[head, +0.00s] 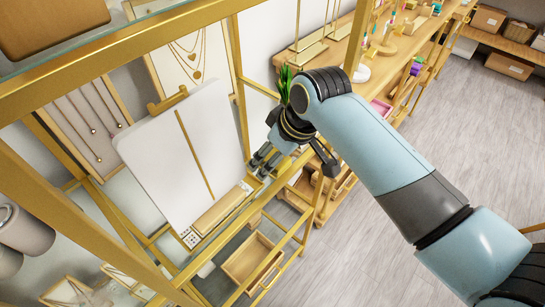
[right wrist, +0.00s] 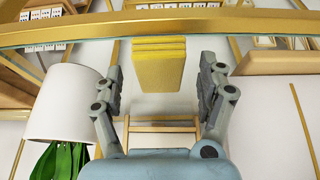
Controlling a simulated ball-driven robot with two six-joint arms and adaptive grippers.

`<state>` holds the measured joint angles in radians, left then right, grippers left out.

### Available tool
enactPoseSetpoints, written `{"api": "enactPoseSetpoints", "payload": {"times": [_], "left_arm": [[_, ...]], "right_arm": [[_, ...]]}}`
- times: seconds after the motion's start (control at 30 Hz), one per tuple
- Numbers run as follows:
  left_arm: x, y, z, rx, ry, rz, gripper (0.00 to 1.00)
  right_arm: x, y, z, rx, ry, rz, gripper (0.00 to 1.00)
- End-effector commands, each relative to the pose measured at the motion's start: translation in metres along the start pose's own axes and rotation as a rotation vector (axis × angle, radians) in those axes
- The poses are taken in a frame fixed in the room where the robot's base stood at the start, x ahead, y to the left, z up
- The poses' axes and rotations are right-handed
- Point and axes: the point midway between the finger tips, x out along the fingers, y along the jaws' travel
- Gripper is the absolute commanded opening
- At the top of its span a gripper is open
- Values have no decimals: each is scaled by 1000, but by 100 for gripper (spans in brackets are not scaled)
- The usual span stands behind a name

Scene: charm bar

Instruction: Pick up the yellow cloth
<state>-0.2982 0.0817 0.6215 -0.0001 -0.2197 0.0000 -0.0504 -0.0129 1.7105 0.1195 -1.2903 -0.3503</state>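The yellow cloth (right wrist: 158,68) is a folded, layered block in the right wrist view, by the edge of a glass shelf. My right gripper (right wrist: 160,85) is open, with one finger to each side of the cloth and a visible gap on both sides. The cloth is not held. How deep it lies between the fingers I cannot tell. In the head view my right gripper (head: 262,161) reaches in at the gold-framed display rack, and the cloth is not clearly visible there. My left gripper is not in view.
A white pot (right wrist: 68,103) with a green plant (right wrist: 60,160) stands close to the left finger in the right wrist view. Gold rails (head: 262,192) and a white display board (head: 180,150) are close to my gripper. Open floor (head: 450,130) lies to the right.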

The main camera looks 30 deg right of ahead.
Motion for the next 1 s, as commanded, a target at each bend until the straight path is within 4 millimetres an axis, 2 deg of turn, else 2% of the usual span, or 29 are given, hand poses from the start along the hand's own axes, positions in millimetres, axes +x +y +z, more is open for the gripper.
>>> {"api": "enactPoseSetpoints", "payload": {"times": [0.07,0.43,0.77,1.0], "left_arm": [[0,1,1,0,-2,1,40],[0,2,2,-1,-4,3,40],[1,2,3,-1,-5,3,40],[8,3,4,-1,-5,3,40]], "right_arm": [[0,0,0,0,0,0,63],[0,0,0,0,0,0,15],[-3,0,-2,0,1,1,15],[-23,0,-10,0,3,1,15]]}}
